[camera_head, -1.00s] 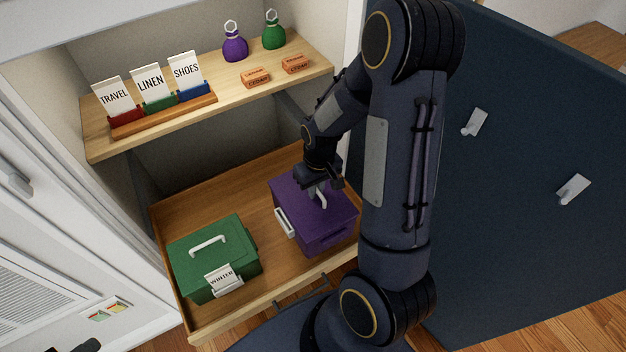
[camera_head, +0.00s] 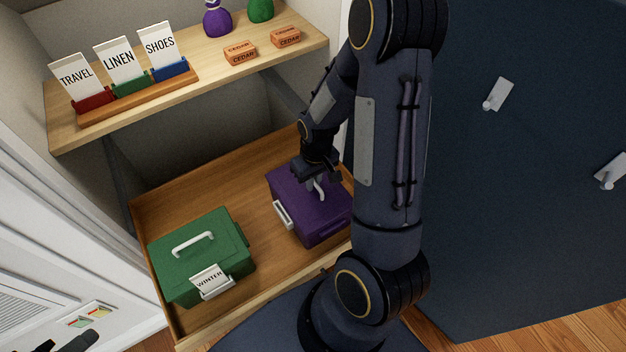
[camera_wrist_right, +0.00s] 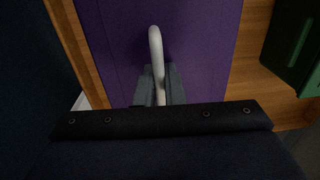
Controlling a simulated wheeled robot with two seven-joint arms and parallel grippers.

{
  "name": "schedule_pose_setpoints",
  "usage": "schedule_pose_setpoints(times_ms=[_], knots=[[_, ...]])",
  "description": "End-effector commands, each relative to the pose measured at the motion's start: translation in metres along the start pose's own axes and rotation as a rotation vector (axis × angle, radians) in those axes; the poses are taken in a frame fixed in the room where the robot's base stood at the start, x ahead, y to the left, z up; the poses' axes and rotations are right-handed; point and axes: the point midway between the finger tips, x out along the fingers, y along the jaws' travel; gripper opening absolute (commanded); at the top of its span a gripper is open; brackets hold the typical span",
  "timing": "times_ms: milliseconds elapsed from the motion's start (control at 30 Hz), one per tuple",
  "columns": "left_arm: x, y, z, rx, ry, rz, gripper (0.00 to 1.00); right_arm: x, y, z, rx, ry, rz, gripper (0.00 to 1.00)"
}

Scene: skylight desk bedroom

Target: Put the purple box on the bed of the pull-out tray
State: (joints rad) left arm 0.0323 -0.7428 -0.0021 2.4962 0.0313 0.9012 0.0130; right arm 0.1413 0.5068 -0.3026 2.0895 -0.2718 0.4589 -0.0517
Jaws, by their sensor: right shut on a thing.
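The purple box (camera_head: 317,216) with a white handle is within the right part of the wooden pull-out tray (camera_head: 272,262) in the head view. It looks level; I cannot tell whether its underside touches the tray bed. My right gripper (camera_head: 315,182) is above the lid, shut on the white handle. In the right wrist view, the fingers (camera_wrist_right: 160,88) close around the handle, with the purple lid (camera_wrist_right: 200,45) below. The box's right side is partly hidden by my arm. A dark piece at the bottom left edge may be my left gripper (camera_head: 62,345); its fingers are unclear.
A green box (camera_head: 205,257) with a WINTER tag stands in the tray's left part, with bare wood between the boxes. A shelf (camera_head: 215,82) above holds labelled cards, cedar blocks and two small bags. A dark blue panel (camera_head: 510,200) with white hooks stands at right.

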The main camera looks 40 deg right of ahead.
Motion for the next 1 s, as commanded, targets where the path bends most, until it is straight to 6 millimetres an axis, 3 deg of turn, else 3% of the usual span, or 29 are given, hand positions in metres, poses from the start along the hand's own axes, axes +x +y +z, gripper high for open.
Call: schedule_pose_setpoints(times_ms=[33, 167, 567, 1000], knots=[[0.001, 0.000, 0.000, 0.000, 0.000, 0.000, 0.36, 0.001, 0.000, 0.000, 0.000, 0.000, 0.000, 0.13], [0.000, 0.000, 0.000, 0.000, 0.000, 0.000, 0.36, 0.001, 0.000, 0.000, 0.000, 0.000, 0.000, 0.30], [-0.003, 0.001, -0.001, 0.000, 0.000, 0.000, 0.36, -0.008, 0.000, -0.001, 0.000, 0.003, 0.000, 0.31], [-0.017, 0.008, -0.008, 0.000, 0.000, 0.000, 0.36, -0.096, 0.000, -0.001, -0.001, 0.005, 0.000, 0.31]])
